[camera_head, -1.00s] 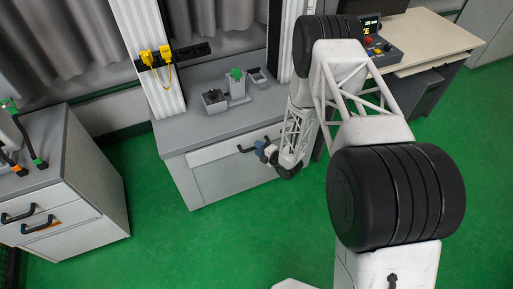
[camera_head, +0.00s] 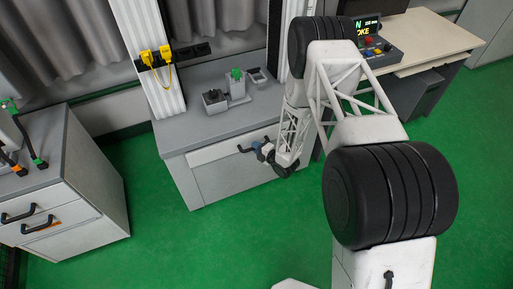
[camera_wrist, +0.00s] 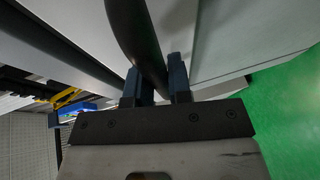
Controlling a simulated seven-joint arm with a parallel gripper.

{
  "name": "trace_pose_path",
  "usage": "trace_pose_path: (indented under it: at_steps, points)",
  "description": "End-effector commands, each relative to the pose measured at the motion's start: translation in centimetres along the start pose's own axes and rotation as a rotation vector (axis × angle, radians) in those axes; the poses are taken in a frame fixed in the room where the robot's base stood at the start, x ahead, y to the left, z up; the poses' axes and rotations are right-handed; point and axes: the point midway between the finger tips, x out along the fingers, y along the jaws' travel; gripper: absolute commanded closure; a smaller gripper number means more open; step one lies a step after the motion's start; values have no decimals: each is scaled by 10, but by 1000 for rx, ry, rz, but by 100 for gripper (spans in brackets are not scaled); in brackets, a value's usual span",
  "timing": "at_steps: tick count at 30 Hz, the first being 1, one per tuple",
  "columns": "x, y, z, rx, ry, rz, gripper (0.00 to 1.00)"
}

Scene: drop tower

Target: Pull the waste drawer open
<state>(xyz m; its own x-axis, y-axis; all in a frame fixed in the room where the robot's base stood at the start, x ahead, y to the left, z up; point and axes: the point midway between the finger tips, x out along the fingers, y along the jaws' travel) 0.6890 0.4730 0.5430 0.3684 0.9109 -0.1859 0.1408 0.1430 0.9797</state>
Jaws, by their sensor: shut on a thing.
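The waste drawer (camera_head: 216,151) appears as a pale front panel at the top of the grey cabinet below the tower. Its black bar handle (camera_head: 245,149) sits toward the right part of the front. My gripper (camera_head: 261,148) is at this handle, and its fingers look small and dark there. In the wrist view the blue-black fingers of my gripper (camera_wrist: 160,86) are shut around the curved black handle (camera_wrist: 133,30). The drawer looks flush with the cabinet, but a small gap is too fine to tell. My arm hides the cabinet's right edge.
Small grey fixtures, one with a green part (camera_head: 236,75), stand on the cabinet top (camera_head: 200,129). Another drawer cabinet (camera_head: 85,190) stands at left. A desk with a control box (camera_head: 382,50) is at the back right. Green floor (camera_head: 190,240) before the drawer is clear.

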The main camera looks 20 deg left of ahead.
Motion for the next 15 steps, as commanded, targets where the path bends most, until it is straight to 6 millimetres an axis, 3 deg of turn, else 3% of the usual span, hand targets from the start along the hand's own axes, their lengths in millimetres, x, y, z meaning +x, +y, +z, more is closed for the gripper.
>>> trace_pose_path:
  at_steps: [8, 15]
  points:
    - [-5, -1, -2, 1, -1, 0, 100]
    - [-30, -6, -12, 2, -3, 0, 100]
